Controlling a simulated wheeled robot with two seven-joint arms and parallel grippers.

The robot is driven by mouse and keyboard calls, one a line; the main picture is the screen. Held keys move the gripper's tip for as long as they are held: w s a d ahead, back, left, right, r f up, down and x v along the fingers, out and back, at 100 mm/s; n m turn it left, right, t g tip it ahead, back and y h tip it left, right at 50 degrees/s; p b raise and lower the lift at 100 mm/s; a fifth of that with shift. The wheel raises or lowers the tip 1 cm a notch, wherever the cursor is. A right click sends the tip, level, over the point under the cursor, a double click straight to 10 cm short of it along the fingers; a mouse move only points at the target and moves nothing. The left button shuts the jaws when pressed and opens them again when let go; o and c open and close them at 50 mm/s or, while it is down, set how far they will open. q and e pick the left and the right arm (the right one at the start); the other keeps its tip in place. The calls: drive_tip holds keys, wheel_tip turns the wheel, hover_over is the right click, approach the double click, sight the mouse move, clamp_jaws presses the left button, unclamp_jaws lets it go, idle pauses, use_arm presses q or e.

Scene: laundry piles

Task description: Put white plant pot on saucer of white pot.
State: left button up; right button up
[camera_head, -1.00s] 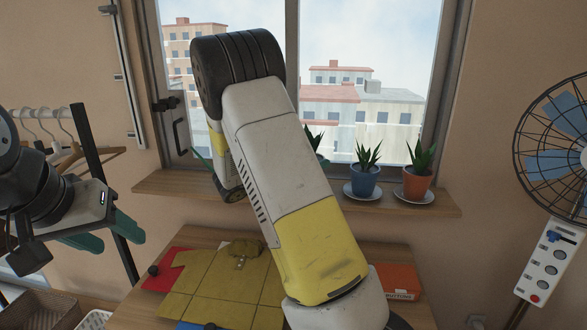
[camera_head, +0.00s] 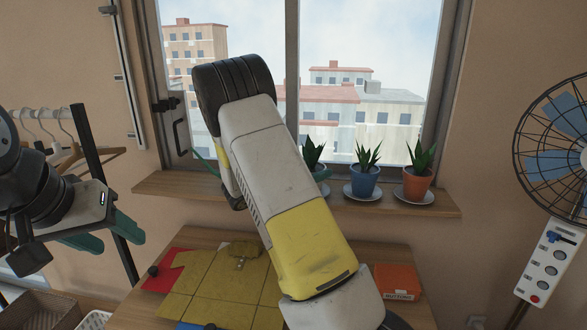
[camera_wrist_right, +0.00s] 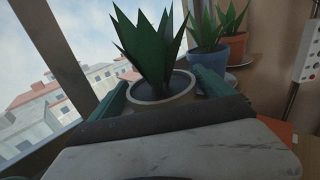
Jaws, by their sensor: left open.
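The white plant pot (camera_wrist_right: 160,97), with a spiky green plant (camera_wrist_right: 152,50), sits between the green fingers of my right gripper (camera_wrist_right: 162,88) in the right wrist view. The fingers meet its rim on both sides. In the head view its leaves (camera_head: 312,151) show just right of my right arm, with a fingertip (camera_head: 322,174) below them; the pot body is mostly hidden. My left gripper (camera_head: 105,236) is open and empty at the left.
A blue pot (camera_head: 364,181) on a saucer stands close to the right, then a terracotta pot (camera_head: 417,186) on a saucer. All are along the wooden windowsill (camera_head: 160,188). Below, a table holds a yellow shirt (camera_head: 215,285) and an orange box (camera_head: 397,281). A fan (camera_head: 560,150) stands at right.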

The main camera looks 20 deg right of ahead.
drive_tip(key=shift+o, duration=0.2)
drive_tip(key=shift+a+r, duration=0.1)
drive_tip(key=v, duration=1.1)
drive_tip(key=s+d+m+g+y, duration=0.25)
drive_tip(key=s+m+y, duration=0.25)
drive_tip(key=s, duration=0.3)
drive_tip(key=s+d+m+g+y, duration=0.25)
drive_tip(key=s+m+y, duration=0.2)
drive_tip(key=s, duration=0.45)
drive_tip(key=s+a+r+m+t+y, duration=0.5)
drive_tip(key=s+a+r+m+y, duration=0.3)
drive_tip(key=s+a+m+y, duration=0.1)
drive_tip(key=s+a+m, duration=0.1)
drive_tip(key=a+m, duration=0.1)
drive_tip(key=shift+s+m+y, duration=0.3)
drive_tip(key=shift+m+y, duration=0.05)
